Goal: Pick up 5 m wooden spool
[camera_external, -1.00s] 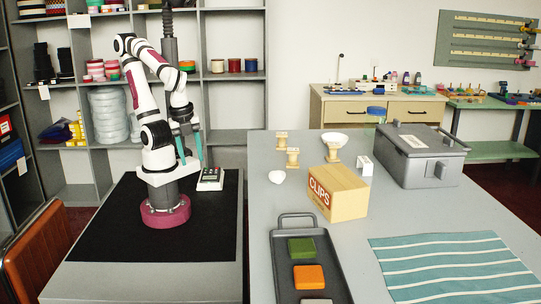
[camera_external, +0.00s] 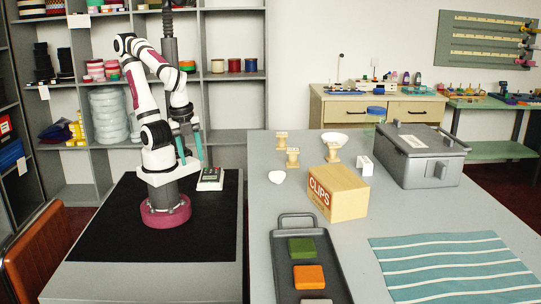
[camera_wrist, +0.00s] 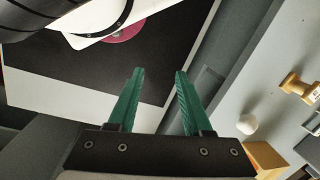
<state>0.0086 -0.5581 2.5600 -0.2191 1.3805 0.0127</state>
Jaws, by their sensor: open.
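Several small wooden spools stand on the grey counter: one at the back left (camera_external: 282,141), one in front of it (camera_external: 293,158), and one farther right (camera_external: 333,158) below a white bowl. Their length marks are too small to read, so I cannot tell which is the 5 m one. In the wrist view a wooden spool (camera_wrist: 298,87) shows at the right, with part of another at the edge. My gripper (camera_external: 192,160) is open and empty over the black mat, well left of the spools. Its teal fingers show apart in the wrist view (camera_wrist: 160,72).
A CLIPS box (camera_external: 338,193) stands in front of the spools, with a small white item (camera_external: 366,165) behind it. A small white cup (camera_external: 277,177), white bowl (camera_external: 334,138), dark tray (camera_external: 285,275), striped cloth (camera_external: 440,262) and lidded grey case (camera_external: 425,165) also occupy the counter.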

